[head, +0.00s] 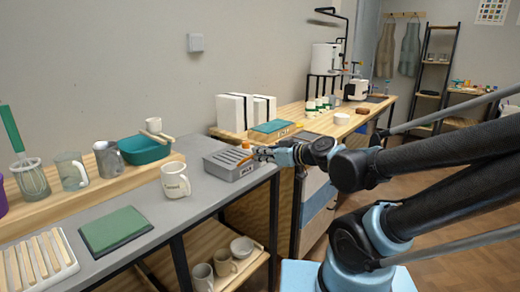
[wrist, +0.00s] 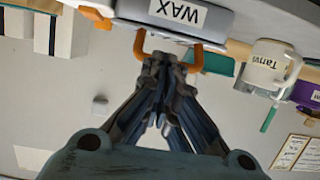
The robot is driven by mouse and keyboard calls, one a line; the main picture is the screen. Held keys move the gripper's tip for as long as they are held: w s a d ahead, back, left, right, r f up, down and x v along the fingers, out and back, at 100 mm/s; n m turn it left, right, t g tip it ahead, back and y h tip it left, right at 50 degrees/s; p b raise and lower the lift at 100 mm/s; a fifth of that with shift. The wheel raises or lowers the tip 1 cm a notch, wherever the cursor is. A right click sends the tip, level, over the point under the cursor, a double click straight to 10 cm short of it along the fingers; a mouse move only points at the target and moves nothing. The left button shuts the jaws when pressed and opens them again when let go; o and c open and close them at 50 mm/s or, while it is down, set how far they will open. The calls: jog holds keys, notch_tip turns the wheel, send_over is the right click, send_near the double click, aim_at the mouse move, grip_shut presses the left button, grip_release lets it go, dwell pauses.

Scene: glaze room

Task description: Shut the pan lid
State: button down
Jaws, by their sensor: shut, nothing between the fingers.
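The grey pan (head: 222,170) with a white WAX label stands near the far end of the grey counter in the head view. Its top looks ribbed, and I cannot tell how far its lid stands open. The pan also shows upside down at the top of the wrist view (wrist: 220,22). An orange U-shaped handle (wrist: 197,62) stands out from the label side. My gripper (wrist: 167,62) is shut and empty, its fingertips at the handle, between its two ends. I cannot tell whether they touch it. In the head view my gripper (head: 262,154) is at the pan's right side.
A white mug (head: 175,182) stands on the counter nearer me. A green pad (head: 115,230) and a white ribbed rack (head: 36,262) lie nearer still. A teal basin (head: 143,150) sits on the wooden ledge behind. Bowls and cups stand on the shelf below.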

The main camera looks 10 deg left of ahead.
jog(key=shift+f, duration=0.3)
jog(key=shift+r, duration=0.15)
dwell(0.4)
